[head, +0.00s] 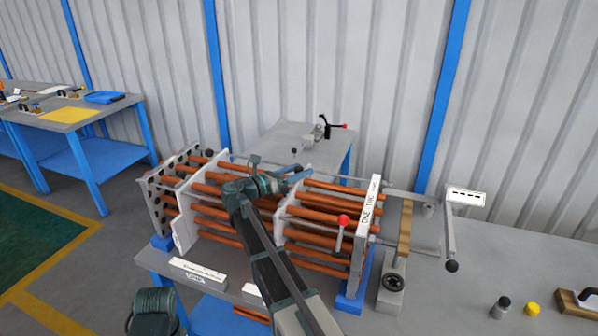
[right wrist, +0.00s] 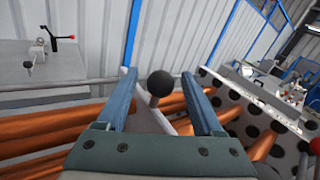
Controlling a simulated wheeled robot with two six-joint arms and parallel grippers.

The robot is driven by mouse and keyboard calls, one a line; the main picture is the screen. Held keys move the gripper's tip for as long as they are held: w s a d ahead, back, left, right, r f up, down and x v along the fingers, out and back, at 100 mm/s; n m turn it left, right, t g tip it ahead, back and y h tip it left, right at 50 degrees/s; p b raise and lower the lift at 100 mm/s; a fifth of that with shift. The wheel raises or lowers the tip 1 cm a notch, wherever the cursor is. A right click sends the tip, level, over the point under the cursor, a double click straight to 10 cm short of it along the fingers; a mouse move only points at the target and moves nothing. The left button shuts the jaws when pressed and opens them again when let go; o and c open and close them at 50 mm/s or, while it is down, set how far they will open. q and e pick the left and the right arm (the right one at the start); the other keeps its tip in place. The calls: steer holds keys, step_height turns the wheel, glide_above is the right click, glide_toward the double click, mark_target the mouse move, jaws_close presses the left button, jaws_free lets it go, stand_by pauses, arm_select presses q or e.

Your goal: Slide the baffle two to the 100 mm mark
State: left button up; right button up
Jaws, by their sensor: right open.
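My right gripper (head: 298,174) is open above the tube bundle, its arm reaching in from the bottom. In the right wrist view the two blue fingers (right wrist: 163,102) stand either side of a black ball knob (right wrist: 159,84). The knob is between or just beyond the fingertips, with no grip on it. A pale plate (right wrist: 146,119) shows below the knob. In the head view a white baffle (head: 182,230) stands at the left of the copper tubes and another (head: 281,222) near the middle. I cannot tell which is baffle two.
A perforated end plate (head: 160,208) closes the bundle's left end. A lettered white plate (head: 367,225) stands at the right, beside a red-knobbed handle (head: 343,220). A lever with a black ball (head: 452,266) stands further right. White labelled blocks (head: 198,272) lie in front.

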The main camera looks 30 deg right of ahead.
steer(key=shift+d, duration=0.1)
jaws_close()
stand_by(0.3)
stand_by(1.1)
